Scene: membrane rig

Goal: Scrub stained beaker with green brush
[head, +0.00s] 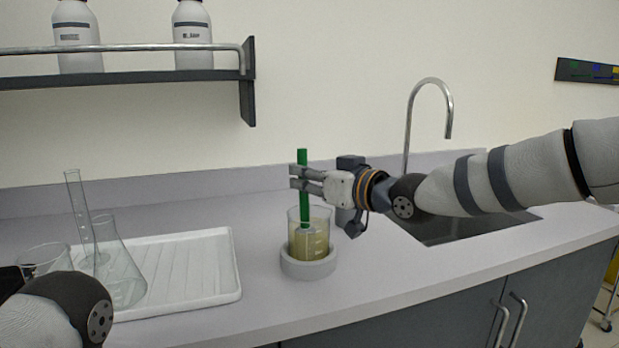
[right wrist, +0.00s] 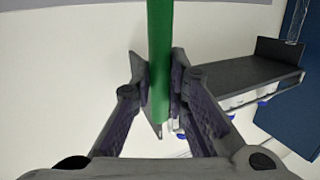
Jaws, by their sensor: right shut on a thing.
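The stained beaker (head: 318,246) stands upright in a round grey holder (head: 308,267) on the counter. Its lower part looks yellowish-brown. The green brush (head: 303,205) stands upright with its lower end inside the beaker; its head shows only dimly through the glass. My right gripper (head: 299,177) is shut on the green handle above the beaker's rim. The green handle also shows between both fingers in the right wrist view (right wrist: 160,60). My left arm shows at the lower left, but its fingers are not clearly seen.
A white drying tray (head: 215,262) stands left of the beaker, with a conical flask (head: 118,270), a glass cylinder (head: 80,212) and another beaker (head: 45,258) near its left side. A sink (head: 455,232) with a tall faucet (head: 408,125) lies to the right. A shelf (head: 120,75) holds bottles.

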